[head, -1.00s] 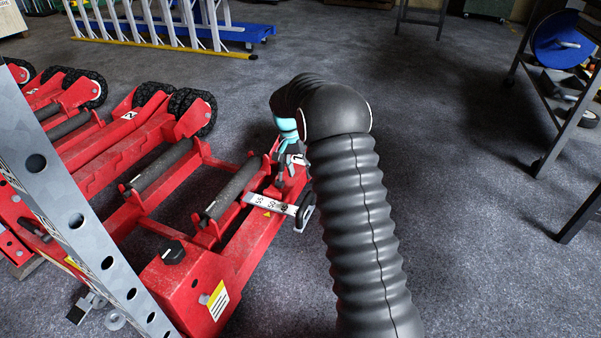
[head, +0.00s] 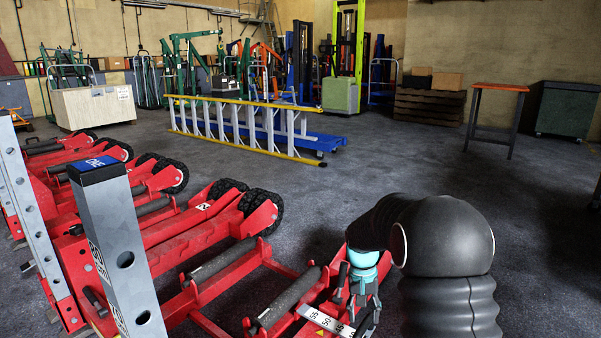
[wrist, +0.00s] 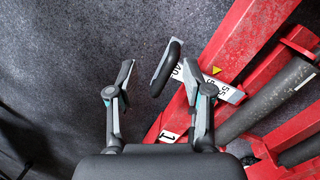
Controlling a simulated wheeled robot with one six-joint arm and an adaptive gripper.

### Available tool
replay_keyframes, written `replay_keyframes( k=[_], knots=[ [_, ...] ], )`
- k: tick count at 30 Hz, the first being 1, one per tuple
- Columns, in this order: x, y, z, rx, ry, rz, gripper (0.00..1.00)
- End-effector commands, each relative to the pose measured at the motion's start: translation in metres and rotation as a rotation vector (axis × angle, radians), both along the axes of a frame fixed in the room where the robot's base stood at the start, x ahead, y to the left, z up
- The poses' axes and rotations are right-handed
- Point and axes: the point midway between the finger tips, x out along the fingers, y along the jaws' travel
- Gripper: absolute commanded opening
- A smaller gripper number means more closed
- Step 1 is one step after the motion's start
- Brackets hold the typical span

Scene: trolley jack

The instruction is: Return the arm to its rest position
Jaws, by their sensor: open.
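My gripper (head: 362,300) hangs at the end of my black arm, over the red trolley jack (head: 215,245) in the lower part of the head view. In the wrist view my gripper (wrist: 157,80) has its two fingers spread, with nothing held between them. A dark elongated pad with a pale edge (wrist: 166,65) shows just beyond the right finger, beside a white numbered strip (wrist: 222,90) on the red frame (wrist: 240,45). The strip (head: 322,320) also shows in the head view. I cannot tell whether the fingers touch the jack.
More red frames with black wheels (head: 170,177) stand at left. A grey perforated post (head: 120,250) rises in front. A ladder (head: 250,125) lies beyond, by a blue trolley. An orange-topped table (head: 500,88) and green bin (head: 567,110) stand at right. The middle floor is open.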

Motion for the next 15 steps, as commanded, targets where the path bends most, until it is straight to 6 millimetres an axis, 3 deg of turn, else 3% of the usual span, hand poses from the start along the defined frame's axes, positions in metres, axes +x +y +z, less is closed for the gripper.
replay_keyframes(
  k=[3,15],
  knots=[
    [-0.031,0.002,0.035,0.020,-0.031,0.048,0.51],
    [-0.135,0.006,0.120,0.059,-0.159,0.169,0.51]
  ],
)
